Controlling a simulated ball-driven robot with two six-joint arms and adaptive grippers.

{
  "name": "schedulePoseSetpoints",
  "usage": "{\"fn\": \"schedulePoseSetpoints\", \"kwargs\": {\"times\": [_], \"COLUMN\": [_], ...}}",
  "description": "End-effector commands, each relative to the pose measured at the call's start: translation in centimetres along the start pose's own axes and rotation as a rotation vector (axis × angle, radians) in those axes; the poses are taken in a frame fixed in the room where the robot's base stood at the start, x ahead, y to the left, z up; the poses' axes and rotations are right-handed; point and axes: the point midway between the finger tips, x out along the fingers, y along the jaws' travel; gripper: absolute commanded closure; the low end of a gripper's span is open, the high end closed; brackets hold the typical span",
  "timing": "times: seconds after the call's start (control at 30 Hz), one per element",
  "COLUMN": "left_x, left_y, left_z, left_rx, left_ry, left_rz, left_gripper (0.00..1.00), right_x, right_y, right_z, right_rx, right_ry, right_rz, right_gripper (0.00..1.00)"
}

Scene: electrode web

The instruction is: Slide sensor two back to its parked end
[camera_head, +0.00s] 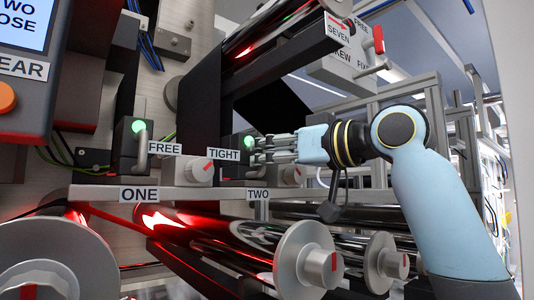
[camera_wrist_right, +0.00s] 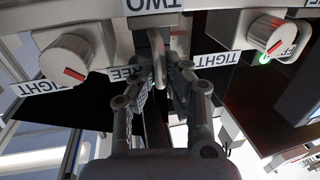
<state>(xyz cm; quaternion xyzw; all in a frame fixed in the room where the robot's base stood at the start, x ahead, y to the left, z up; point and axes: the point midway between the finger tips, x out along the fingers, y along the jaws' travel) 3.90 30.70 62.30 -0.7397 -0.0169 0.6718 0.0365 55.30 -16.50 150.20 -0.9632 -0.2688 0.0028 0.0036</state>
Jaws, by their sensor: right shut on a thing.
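Sensor two is a dark box (camera_head: 232,166) with a lit green lamp on the rail, above the TWO label (camera_head: 258,194). My right gripper (camera_head: 256,158) comes in from the right and its fingers are shut on the grey handle at the front of sensor two. In the right wrist view the handle (camera_wrist_right: 158,58) stands between the two fingers, close to the TWO plate. The fingers hide much of the sensor in the head view. My left gripper is not in view.
Sensor one (camera_head: 126,146), also green-lit, sits left on the same rail (camera_head: 190,193). Clamp knobs (camera_head: 201,172) and (camera_head: 292,175) stand beside FREE and TIGHT labels. Shiny rollers (camera_head: 240,240) with grey end knobs lie below. A SEVEN skew box (camera_head: 345,70) hangs above my arm.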

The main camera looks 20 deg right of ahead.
Motion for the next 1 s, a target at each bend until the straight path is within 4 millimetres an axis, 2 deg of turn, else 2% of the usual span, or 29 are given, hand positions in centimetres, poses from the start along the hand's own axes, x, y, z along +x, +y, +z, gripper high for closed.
{"fn": "schedulePoseSetpoints", "kwargs": {"times": [0.27, 0.53, 0.83, 0.87, 1.0], "left_x": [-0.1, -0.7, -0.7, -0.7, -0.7], "left_y": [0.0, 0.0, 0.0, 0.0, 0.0], "left_z": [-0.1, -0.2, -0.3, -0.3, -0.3], "left_rx": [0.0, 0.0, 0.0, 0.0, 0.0], "left_ry": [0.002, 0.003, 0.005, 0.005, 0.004], "left_rz": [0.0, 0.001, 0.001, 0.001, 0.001], "left_gripper": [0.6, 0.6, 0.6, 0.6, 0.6], "right_x": [0.3, 4.0, 4.3, 4.3, 4.2], "right_y": [0.0, 0.8, 0.8, 0.8, 0.8], "right_z": [-0.3, -0.6, -0.7, -0.7, -0.7], "right_rx": [0.0, 0.0, -0.005, -0.005, -0.005], "right_ry": [0.008, 0.012, 0.015, 0.015, 0.016], "right_rz": [0.0, 0.001, 0.002, 0.002, 0.002], "right_gripper": [1.0, 1.0, 1.0, 0.91, 0.72]}}
